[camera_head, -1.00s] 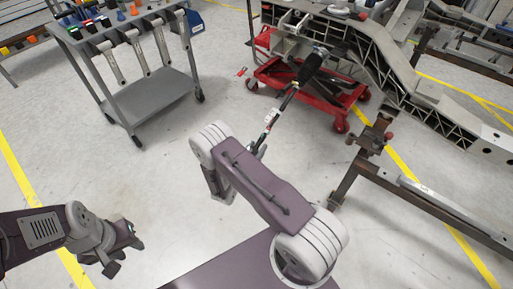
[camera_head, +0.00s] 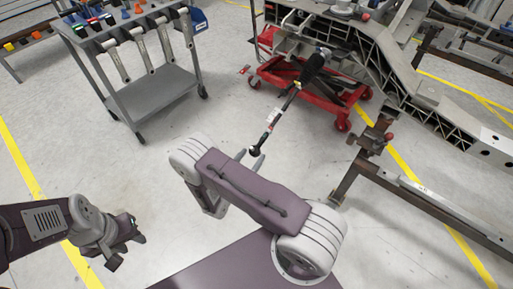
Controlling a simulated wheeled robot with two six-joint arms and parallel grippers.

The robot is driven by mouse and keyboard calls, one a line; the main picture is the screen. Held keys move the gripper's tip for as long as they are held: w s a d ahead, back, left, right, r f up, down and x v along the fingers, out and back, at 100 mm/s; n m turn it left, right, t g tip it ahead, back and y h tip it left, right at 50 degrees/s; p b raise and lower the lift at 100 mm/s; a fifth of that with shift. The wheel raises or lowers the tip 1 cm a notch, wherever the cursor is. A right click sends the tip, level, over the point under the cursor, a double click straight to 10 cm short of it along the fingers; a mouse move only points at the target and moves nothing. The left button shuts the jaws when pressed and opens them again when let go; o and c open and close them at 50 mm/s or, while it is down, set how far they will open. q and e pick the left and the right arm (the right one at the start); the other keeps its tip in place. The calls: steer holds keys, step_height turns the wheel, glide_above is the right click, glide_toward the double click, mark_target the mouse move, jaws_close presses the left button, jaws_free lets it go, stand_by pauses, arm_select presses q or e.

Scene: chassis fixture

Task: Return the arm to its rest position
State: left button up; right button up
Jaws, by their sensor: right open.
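My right arm (camera_head: 245,190) reaches up from the bottom centre, bent at the elbow. My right gripper (camera_head: 249,158) is mostly hidden behind the arm; its finger tips show apart. A long black tool with a red band (camera_head: 272,118) slants from the chassis down to the lower left. Its lower end is close to the right finger tips, and I cannot tell whether they touch. My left gripper (camera_head: 124,243) hangs over bare floor at the lower left, with nothing seen in it. Its jaw opening is unclear.
A grey tool cart (camera_head: 160,97) stands at the upper left. A red lift (camera_head: 335,108) stands under the grey chassis frame (camera_head: 395,70) at the upper right. A steel stand (camera_head: 350,180) is right of my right arm. The floor between cart and lift is clear.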

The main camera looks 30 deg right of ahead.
steer(key=shift+v, duration=1.2)
steer(key=shift+d, duration=0.15)
